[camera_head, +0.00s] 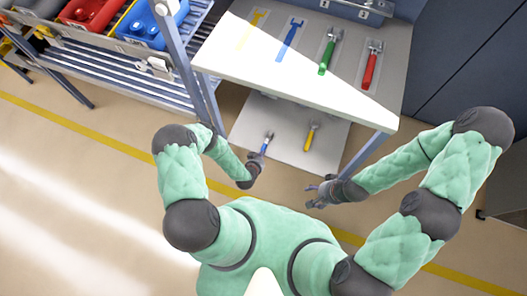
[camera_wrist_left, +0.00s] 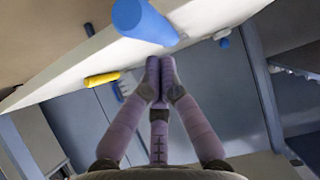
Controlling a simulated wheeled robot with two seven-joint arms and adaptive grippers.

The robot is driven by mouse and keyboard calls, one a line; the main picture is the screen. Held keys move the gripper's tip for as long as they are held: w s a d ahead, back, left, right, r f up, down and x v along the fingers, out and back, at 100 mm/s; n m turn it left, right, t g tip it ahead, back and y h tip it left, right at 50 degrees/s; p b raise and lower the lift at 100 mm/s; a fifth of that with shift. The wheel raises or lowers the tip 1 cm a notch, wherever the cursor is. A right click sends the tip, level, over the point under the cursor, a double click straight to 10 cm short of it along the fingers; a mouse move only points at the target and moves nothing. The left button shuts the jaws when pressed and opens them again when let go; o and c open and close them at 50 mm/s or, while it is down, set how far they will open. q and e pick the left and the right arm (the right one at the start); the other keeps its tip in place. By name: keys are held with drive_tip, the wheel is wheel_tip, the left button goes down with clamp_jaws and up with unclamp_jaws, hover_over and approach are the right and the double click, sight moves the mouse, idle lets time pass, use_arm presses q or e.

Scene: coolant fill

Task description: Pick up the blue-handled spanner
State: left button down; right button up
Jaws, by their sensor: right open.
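The blue-handled spanner (camera_head: 265,147) lies on the low pale panel under the table, its metal head pointing away from me. My left gripper (camera_head: 257,160) is at the near end of its handle. In the left wrist view, the blue handle (camera_wrist_left: 145,20) is large and close, just beyond the fingertips of my left gripper (camera_wrist_left: 160,70). Those fingertips are together, with nothing visible between them. The spanner's metal head is out of sight in that view. My right gripper (camera_head: 319,192) is open and empty, to the right of the panel's near edge.
A yellow-handled spanner (camera_head: 309,138) lies to the right on the low panel (camera_head: 290,112). Above, the table (camera_head: 300,82) carries green (camera_head: 328,55) and red (camera_head: 371,68) spanners and blue and yellow outlines. Table legs flank the panel. A rack (camera_head: 110,65) stands left.

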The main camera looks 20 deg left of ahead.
use_arm(q)
drive_tip(key=s+p, duration=0.2)
drive_tip(key=s, duration=0.7)
drive_tip(key=a+f+m+g+y, duration=0.25)
drive_tip(key=a+g, duration=0.35)
drive_tip(key=a, duration=0.3)
drive_tip(key=d+r+m+g+h+b, duration=0.25)
drive_tip(key=d+r+g, duration=0.2)
drive_tip(key=r, duration=0.45)
wheel_tip(320, 180, down, 11)
drive_tip(key=b, duration=0.4)
drive_tip(key=shift+w+d+r+m+g+b, duration=0.1)
drive_tip(key=shift+w+d+r+b, duration=0.1)
drive_tip(key=shift+w, duration=0.3)
drive_tip(key=shift+w+d+r+m+g+b, duration=0.1)
drive_tip(key=shift+w+d+b, duration=0.1)
drive_tip(key=shift+w, duration=0.35)
drive_tip(key=shift+w+d+r+m+g+b, duration=0.1)
drive_tip(key=shift+w+d+b, duration=0.1)
drive_tip(key=shift+w, duration=0.3)
